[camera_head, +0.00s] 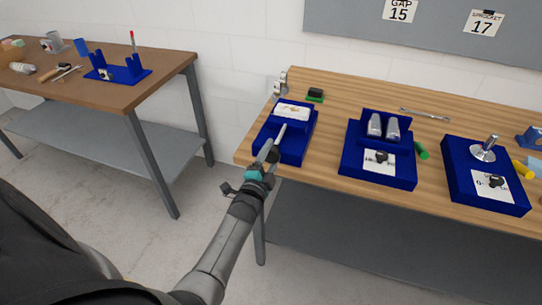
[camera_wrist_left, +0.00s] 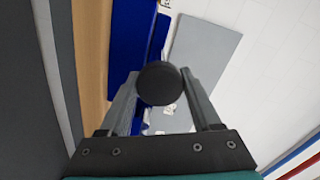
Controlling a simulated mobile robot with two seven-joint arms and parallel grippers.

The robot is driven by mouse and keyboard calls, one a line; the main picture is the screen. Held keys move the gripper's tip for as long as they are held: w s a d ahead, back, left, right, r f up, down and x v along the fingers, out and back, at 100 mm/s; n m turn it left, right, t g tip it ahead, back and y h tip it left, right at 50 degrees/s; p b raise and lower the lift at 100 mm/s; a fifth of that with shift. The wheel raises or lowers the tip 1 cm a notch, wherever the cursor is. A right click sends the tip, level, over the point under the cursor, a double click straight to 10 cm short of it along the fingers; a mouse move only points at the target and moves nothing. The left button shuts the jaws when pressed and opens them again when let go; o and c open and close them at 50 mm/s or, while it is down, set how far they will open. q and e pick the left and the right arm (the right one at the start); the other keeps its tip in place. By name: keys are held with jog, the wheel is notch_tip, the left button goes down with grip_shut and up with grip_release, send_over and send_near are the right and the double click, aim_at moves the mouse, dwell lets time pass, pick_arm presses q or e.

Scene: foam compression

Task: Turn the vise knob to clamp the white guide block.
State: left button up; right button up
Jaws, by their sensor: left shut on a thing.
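A blue vise fixture (camera_head: 300,147) stands at the left end of the wooden workbench. A white block (camera_head: 291,112) with faint reddish marks sits in its back part. My left gripper (camera_head: 274,146) reaches to the front of this fixture. In the left wrist view, my left gripper (camera_wrist_left: 158,84) is shut on a round black knob (camera_wrist_left: 160,82), which lies between the fingertips. In the head view the gripper hides the knob. How the vise jaws stand against the white block cannot be told. My right gripper is in neither view.
On the workbench (camera_head: 340,88), a second blue fixture (camera_head: 350,162) with two grey metal pieces and a third blue fixture (camera_head: 455,180) with a metal post stand to the right. A green cylinder (camera_head: 422,151) and a wrench (camera_head: 425,114) lie near. A brown table (camera_head: 120,95) is at left.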

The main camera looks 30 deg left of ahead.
pick_arm(q)
jog(key=m+b, duration=0.2)
jog(key=m, duration=0.3)
jog(key=shift+f+m, duration=0.1)
jog(key=shift+m, duration=0.2)
jog(key=m+b, duration=0.2)
jog(key=m, duration=0.3)
jog(key=shift+b, duration=0.35)
jog(key=m+b, duration=0.2)
jog(key=m, duration=0.3)
jog(key=m+b, duration=0.1)
jog(key=m, duration=0.3)
jog(key=shift+m, duration=0.3)
jog(key=m, duration=0.3)
jog(key=shift+m, duration=0.3)
jog(key=m+p, duration=0.1)
jog(key=m, duration=0.3)
jog(key=shift+p, duration=0.35)
jog(key=m+p, duration=0.1)
jog(key=m, duration=0.2)
jog(key=m+p, duration=0.2)
jog(key=shift+r+m, duration=0.2)
jog(key=shift+m, duration=0.2)
jog(key=shift+f+m+p, duration=0.1)
jog(key=shift+m+p, duration=1.15)
jog(key=shift+m, duration=1.05)
